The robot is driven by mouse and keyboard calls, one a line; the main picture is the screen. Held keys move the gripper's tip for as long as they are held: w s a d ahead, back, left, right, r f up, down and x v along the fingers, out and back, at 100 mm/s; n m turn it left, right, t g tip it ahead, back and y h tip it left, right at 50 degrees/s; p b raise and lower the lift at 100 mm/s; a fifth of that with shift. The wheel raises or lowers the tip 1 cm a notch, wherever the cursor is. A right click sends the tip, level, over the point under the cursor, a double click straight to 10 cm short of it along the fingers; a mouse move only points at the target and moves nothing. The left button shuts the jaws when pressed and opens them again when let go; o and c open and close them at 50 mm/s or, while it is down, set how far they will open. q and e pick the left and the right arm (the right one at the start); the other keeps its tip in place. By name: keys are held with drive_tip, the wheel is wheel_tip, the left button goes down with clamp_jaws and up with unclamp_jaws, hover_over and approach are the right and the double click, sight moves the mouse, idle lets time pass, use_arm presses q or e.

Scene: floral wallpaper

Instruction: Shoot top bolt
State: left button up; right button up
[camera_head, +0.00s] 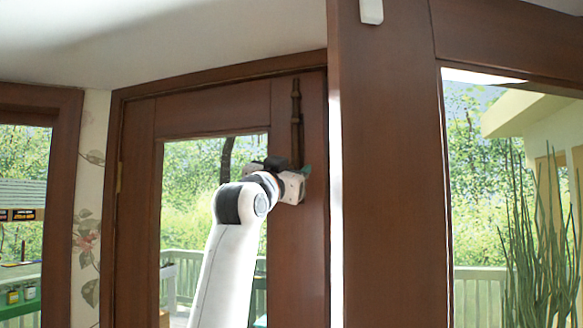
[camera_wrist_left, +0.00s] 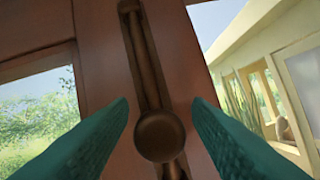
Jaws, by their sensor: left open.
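The top bolt (camera_head: 296,118) is a dark brown vertical rod on the upper part of the brown wooden door (camera_head: 228,105), near its right edge. In the left wrist view, the bolt's rod (camera_wrist_left: 146,62) runs upward from a round brown knob (camera_wrist_left: 159,135). My left gripper (camera_head: 305,171) is raised at the bolt's lower end in the head view. In the wrist view, its two teal fingers (camera_wrist_left: 160,125) are open, one on each side of the knob, with gaps showing between. The knob is hidden behind the gripper in the head view. My right gripper is not in view.
A thick brown post (camera_head: 390,190) stands just right of the door, with a bright gap between them. A white box (camera_head: 371,11) is at its top. Tall plant stalks (camera_head: 540,240) show at the right. Floral wallpaper (camera_head: 90,215) is left of the door.

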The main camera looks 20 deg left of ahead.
use_arm(q)
clamp_jaws()
drive_tip(key=shift+r, duration=2)
drive_tip(key=shift+s+r, duration=0.25)
drive_tip(key=shift+r, duration=0.2)
drive_tip(key=shift+c, duration=1.6)
unclamp_jaws()
drive_tip(key=o, duration=0.3)
drive_tip(key=shift+w, duration=0.1)
drive_tip(key=shift+w+f, duration=0.15)
